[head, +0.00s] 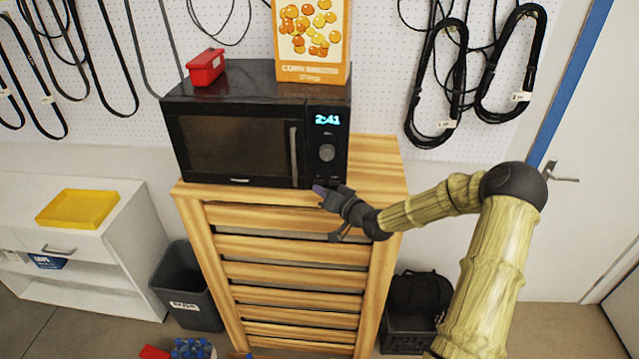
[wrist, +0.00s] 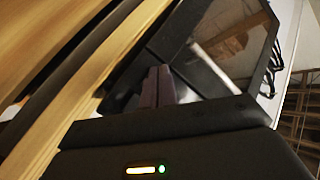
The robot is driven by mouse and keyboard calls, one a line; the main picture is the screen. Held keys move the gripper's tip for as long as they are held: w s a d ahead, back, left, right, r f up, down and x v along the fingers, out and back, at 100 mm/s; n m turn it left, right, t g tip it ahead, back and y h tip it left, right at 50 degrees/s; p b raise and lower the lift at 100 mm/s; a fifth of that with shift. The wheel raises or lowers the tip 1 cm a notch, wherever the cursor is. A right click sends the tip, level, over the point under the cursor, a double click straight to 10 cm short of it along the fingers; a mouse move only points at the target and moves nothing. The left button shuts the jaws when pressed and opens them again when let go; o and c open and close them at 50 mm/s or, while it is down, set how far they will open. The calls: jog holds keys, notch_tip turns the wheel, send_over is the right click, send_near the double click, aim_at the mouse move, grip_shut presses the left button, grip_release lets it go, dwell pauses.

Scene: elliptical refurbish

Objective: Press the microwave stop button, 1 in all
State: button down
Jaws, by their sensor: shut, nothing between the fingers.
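The black microwave (head: 235,145) stands on a slatted wooden cabinet, its door closed and its display (head: 327,119) reading 2:41. A round knob (head: 326,153) sits below the display on the right-hand panel. My gripper (head: 318,188) is shut and empty, with its tips at the lower part of that panel. Its fingers hide the bottom of the panel, and I cannot make out a stop button or tell whether the tips touch. In the wrist view the shut fingertips (wrist: 158,84) point at the dark microwave front, with the glossy door (wrist: 225,45) beyond them.
A cereal box (head: 312,42) and a red box (head: 206,67) stand on the microwave. The wooden cabinet (head: 285,243) has a ledge just below the gripper. A white shelf unit (head: 75,230) and a grey bin (head: 187,290) stand to the left. Cables hang on the pegboard behind.

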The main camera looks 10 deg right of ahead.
jog(key=shift+w, duration=0.1)
dwell(0.3)
jog(key=shift+w+d, duration=0.1)
jog(key=shift+w, duration=0.2)
jog(key=shift+w+d, duration=0.1)
jog(key=shift+w, duration=0.2)
dwell(0.7)
dwell(0.3)
jog(key=shift+s+a+b, duration=0.2)
jog(key=shift+s+b, duration=0.1)
jog(key=shift+s, duration=0.4)
jog(key=s, duration=0.1)
jog(key=s+a, duration=0.1)
jog(key=s, duration=0.2)
jog(key=shift+s+a+b, duration=0.3)
jog(key=shift+s+b, duration=0.05)
jog(key=shift+s, duration=0.05)
jog(key=shift+f, duration=0.1)
dwell(0.4)
